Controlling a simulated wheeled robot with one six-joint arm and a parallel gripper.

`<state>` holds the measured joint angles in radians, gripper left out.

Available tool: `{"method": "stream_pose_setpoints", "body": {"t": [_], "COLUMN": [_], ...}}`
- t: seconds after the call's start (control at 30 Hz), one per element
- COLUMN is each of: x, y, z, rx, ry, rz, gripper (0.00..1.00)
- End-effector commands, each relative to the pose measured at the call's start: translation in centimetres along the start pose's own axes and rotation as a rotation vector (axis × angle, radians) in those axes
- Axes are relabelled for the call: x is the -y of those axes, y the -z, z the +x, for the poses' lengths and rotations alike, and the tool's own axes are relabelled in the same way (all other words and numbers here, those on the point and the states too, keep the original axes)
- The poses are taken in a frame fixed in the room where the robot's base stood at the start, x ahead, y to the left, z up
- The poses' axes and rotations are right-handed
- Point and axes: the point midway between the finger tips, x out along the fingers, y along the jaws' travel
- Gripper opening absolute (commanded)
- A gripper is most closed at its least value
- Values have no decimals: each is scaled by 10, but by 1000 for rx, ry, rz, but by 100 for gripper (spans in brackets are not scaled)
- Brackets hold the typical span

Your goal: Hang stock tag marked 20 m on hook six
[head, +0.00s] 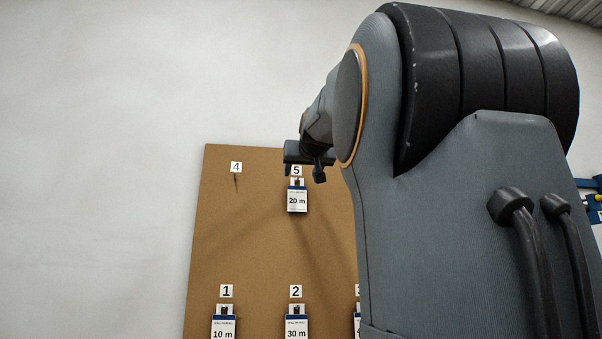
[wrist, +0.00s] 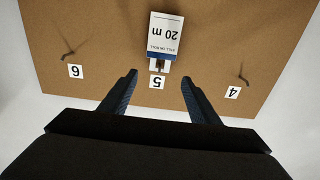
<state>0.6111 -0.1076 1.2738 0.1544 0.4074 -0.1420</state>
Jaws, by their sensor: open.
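The stock tag marked 20 m (head: 297,200) hangs below the label 5 on the board, white with a dark blue top. In the wrist view, which is upside down, the same 20 m tag (wrist: 162,36) hangs at hook five. Hook six (wrist: 68,55) is bare, beside its label 6 (wrist: 76,71). My gripper (wrist: 159,80) is open and empty, its two fingers on either side of the label 5, apart from the tag. In the head view my arm hides hook six and much of the board's right side.
The brown board (head: 240,240) is on a pale wall. Hook four (wrist: 243,80) is bare. A 10 m tag (head: 223,328) and a 30 m tag (head: 296,328) hang in the lower row, with another partly hidden by my arm. Blue equipment (head: 594,212) shows at the right edge.

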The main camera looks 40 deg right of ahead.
Motion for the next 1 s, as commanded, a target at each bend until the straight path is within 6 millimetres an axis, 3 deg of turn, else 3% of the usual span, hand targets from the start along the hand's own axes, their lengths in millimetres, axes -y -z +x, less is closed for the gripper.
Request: {"method": "stream_pose_setpoints", "body": {"t": [0.5,0.93,1.0], "x": [0,0,0], "y": [1,-1,-1], "z": [66,75,75], "rx": [2,2,2], "ry": [0,0,0], "rz": [0,0,0], "gripper": [56,56,44]}}
